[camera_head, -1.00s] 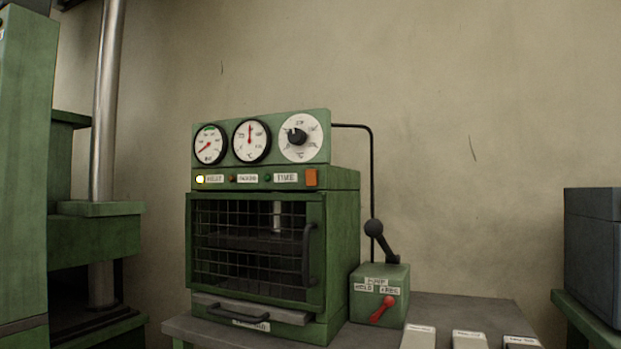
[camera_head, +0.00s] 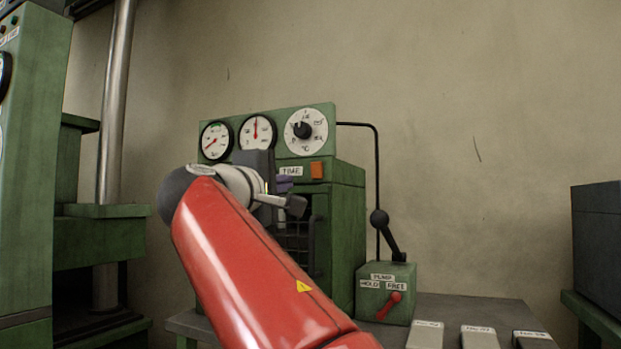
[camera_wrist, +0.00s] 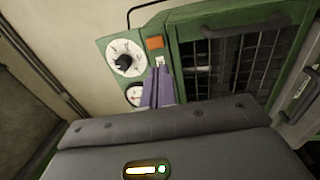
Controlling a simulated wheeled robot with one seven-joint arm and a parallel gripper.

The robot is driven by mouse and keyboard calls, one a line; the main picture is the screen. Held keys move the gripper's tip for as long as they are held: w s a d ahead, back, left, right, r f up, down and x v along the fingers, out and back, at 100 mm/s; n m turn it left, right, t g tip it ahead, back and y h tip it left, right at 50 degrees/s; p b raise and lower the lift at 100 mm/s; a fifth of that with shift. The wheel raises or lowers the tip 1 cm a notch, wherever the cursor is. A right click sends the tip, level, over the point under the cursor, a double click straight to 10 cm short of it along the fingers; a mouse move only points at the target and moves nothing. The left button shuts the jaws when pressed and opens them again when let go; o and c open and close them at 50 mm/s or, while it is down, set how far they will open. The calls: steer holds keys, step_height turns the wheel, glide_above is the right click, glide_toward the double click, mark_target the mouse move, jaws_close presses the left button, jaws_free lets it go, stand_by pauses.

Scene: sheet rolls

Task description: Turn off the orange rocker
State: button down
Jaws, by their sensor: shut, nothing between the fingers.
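The orange rocker (camera_head: 317,170) sits at the right end of the panel strip on the green press oven (camera_head: 345,230), right of the TIME label (camera_head: 291,171). In the wrist view the rocker (camera_wrist: 154,43) is in plain sight, just beyond the fingertips. Which way it is tipped is too small to tell. My gripper (camera_head: 286,184) has purple fingers and is in front of the strip, left of the rocker, by the TIME label. In the wrist view my gripper (camera_wrist: 159,70) is shut and empty, and appears apart from the rocker. My arm hides the left strip and most of the door.
Two gauges and a round dial (camera_head: 306,131) stand above the strip. The oven door handle (camera_wrist: 246,28) sticks out in the wrist view.

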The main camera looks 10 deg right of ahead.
mark_target(317, 167)
steer(key=shift+s+a+r, duration=0.2)
steer(key=shift+a+r, duration=0.2)
steer(key=shift+r, duration=0.2)
steer(key=p+x, duration=0.2)
steer(key=x, duration=0.2)
steer(key=p+x, duration=0.2)
steer(key=x, duration=0.3)
steer(key=p+x, duration=0.1)
steer(key=x, duration=0.3)
steer(key=shift+d+r+p, duration=0.15)
steer(key=shift+r+p, duration=0.2)
steer(key=shift+p, duration=0.05)
steer(key=shift+w+d, duration=0.2)
steer(key=shift+w, duration=0.15)
